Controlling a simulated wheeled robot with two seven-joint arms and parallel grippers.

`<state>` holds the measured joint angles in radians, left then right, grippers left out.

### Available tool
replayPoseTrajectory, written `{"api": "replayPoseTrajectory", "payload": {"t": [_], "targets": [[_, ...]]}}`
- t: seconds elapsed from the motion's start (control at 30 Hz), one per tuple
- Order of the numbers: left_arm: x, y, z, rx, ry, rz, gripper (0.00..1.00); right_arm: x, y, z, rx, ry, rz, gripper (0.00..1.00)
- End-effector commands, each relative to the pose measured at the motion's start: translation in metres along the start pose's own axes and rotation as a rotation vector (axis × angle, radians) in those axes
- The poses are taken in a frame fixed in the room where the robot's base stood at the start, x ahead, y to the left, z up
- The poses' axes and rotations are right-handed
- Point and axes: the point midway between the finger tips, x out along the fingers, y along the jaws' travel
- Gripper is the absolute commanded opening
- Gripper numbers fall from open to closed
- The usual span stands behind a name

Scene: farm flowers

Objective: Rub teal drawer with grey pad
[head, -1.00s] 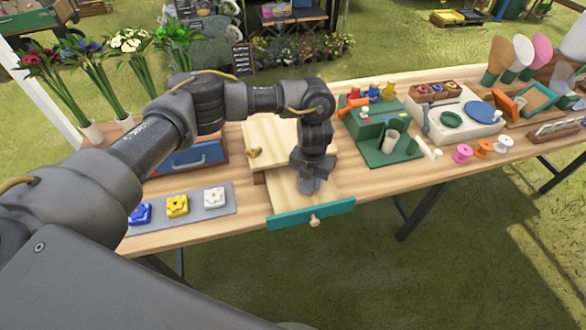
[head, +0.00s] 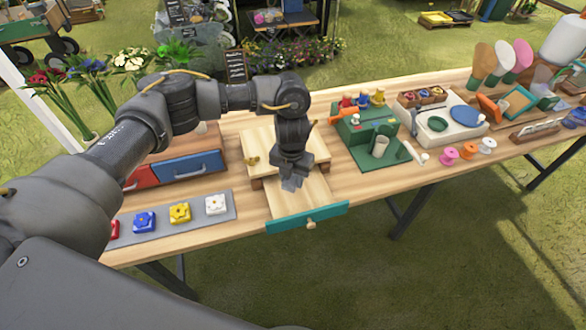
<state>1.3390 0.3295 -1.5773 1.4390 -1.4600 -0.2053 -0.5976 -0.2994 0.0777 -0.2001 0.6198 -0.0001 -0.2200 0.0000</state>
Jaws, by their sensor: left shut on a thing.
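The teal drawer (head: 306,217) is pulled out of a pale wooden unit on the table. Its teal front has a small round knob, and its inside is bare light wood. My left gripper (head: 292,183) points down over the open drawer, behind the teal front. It is shut on a grey pad (head: 290,184), of which only a small part shows below the fingers. I cannot tell whether the pad touches the drawer's wood. My right gripper is not in view.
Left of the drawer lies a grey mat (head: 160,226) with several coloured flower blocks. Behind it stands a unit with a blue drawer (head: 190,167) and a red one (head: 140,178). A green stand (head: 362,150) is to the right. Bare table lies between it and the drawer.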

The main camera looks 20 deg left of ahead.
Motion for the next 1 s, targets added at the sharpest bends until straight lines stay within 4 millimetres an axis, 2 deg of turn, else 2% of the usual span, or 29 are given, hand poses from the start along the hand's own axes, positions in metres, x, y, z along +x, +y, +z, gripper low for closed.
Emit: {"api": "replayPoseTrajectory", "payload": {"t": [0.03, 0.27, 0.87, 1.0], "targets": [[-0.009, -0.001, 0.000, 0.001, 0.000, 0.000, 0.16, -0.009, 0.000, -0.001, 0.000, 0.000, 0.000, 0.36], [-0.025, -0.001, 0.000, 0.001, -0.001, 0.001, 0.16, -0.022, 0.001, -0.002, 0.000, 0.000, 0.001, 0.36], [-0.026, -0.001, 0.001, 0.006, -0.001, 0.000, 0.16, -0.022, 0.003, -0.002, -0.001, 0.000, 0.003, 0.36], [-0.032, -0.001, 0.000, 0.122, -0.003, 0.001, 0.16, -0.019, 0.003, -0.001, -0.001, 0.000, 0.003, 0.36]]}}
